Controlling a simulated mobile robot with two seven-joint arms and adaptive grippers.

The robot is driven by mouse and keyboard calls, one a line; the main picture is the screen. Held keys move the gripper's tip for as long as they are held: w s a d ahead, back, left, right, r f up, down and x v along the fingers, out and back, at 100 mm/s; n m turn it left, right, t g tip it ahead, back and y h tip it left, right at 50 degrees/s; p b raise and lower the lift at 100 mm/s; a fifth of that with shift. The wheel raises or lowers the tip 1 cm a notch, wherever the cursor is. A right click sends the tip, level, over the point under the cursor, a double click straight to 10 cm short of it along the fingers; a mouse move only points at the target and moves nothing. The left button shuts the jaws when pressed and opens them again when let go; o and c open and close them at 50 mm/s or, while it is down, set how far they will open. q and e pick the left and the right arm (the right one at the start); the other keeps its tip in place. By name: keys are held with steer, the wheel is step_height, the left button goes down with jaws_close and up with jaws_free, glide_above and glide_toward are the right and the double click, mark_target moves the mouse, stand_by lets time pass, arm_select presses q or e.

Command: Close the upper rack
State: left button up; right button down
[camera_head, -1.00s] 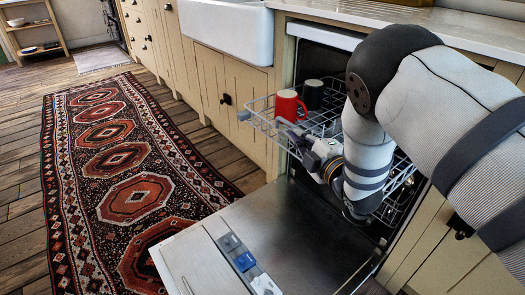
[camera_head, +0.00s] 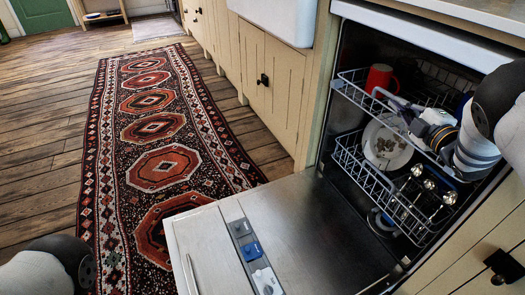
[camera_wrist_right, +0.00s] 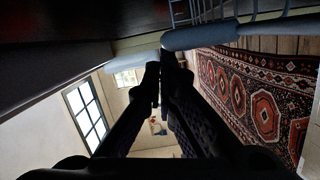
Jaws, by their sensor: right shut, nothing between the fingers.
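The upper rack (camera_head: 350,88) of the open dishwasher sits in the cavity, its front edge close to the opening. I cannot tell whether it is fully in. A red mug (camera_head: 380,77) stands in its left part. My right gripper (camera_head: 384,99) is shut and empty, at the rack's front edge; contact is unclear. In the right wrist view its dark fingers (camera_wrist_right: 163,75) are together beside a grey rack bar (camera_wrist_right: 200,35). My left gripper is out of view; only part of that arm shows at lower left. My right arm hides the rack's right part.
The lower rack (camera_head: 362,168) is in the cavity, with a white plate (camera_head: 375,135) and other dishes. The dishwasher door (camera_head: 300,225) lies open below. A patterned rug (camera_head: 160,165) covers the floor at left. The cabinet fronts (camera_head: 275,80) stand beside the dishwasher.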

steer(key=shift+w+d+b, duration=0.2)
steer(key=shift+w+d, duration=0.05)
steer(key=shift+d, duration=0.5)
steer(key=shift+w+d+b, duration=0.2)
steer(key=shift+w+d, duration=0.05)
steer(key=shift+d, duration=0.45)
